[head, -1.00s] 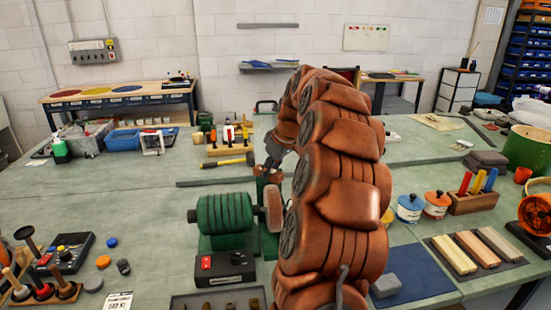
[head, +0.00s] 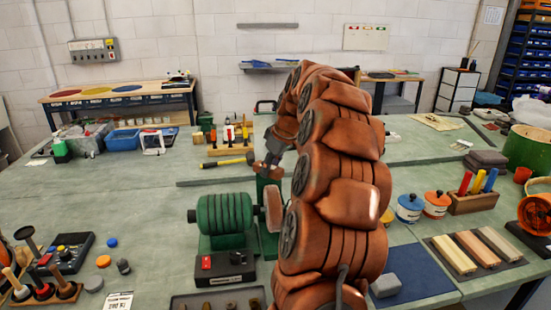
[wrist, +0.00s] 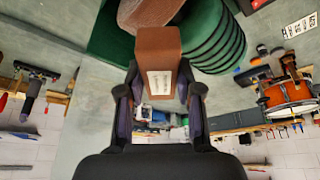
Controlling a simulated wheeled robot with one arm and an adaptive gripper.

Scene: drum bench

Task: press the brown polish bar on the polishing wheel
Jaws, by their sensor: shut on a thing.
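The brown polish bar (wrist: 157,52) with a white label is held between the two fingers of my gripper (wrist: 158,95) in the wrist view. The polishing wheel (wrist: 148,10) shows just beyond the bar's far end. The bar overlaps the wheel's edge in that picture, and I cannot tell whether they touch. In the head view the pale brown wheel (head: 273,207) stands on the right side of the green motor (head: 224,213). My gripper (head: 267,166) is behind and above the wheel there, partly hidden by my arm, with the bar's end just showing.
A dark tray (head: 494,268) of pale and brown blocks is at the right. My arm hides the bench's middle right. Open bench lies left of the motor.

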